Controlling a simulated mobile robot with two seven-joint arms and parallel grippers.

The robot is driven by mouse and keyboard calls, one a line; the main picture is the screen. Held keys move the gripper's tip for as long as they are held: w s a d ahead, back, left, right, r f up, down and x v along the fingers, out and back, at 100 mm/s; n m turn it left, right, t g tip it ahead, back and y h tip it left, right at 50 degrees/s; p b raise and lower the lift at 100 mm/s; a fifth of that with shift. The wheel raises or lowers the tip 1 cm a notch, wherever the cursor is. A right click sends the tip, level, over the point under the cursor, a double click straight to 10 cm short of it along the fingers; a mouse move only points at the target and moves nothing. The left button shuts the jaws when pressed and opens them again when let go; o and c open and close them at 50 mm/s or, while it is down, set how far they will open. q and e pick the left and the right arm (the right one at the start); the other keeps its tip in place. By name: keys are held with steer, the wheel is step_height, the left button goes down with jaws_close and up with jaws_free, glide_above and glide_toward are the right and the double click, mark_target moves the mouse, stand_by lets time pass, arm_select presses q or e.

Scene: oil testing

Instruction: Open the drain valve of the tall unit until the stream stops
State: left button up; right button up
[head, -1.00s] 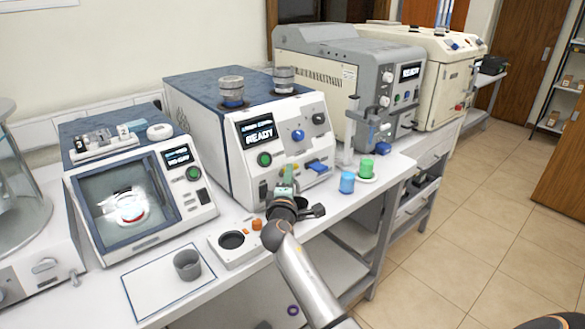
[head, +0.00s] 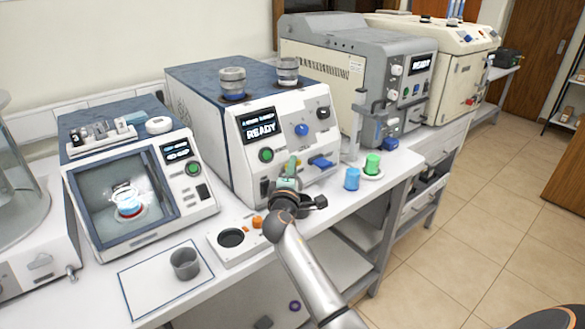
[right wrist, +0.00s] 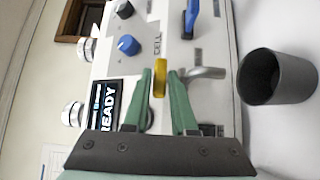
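The tall unit (head: 232,167) is white with a blue top, and its screen reads READY. It also shows sideways in the right wrist view (right wrist: 112,65). A yellow valve handle (right wrist: 159,76) stands out from its front beside a metal spout (right wrist: 205,73). My right gripper (right wrist: 160,80) has its green fingers closely either side of this handle; I cannot tell whether they press on it. In the head view the same gripper (head: 287,182) is at the unit's lower front. A dark open cup (right wrist: 278,77) is by the spout. No stream is visible. My left gripper is out of view.
A blue cup (head: 352,179) and a green cup (head: 373,164) stand right of the gripper. A grey cup (head: 185,263) stands on a white mat (head: 150,297) at the front left. A windowed unit (head: 130,190) stands to the left. The floor at the right is clear.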

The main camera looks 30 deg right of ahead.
jaws_close()
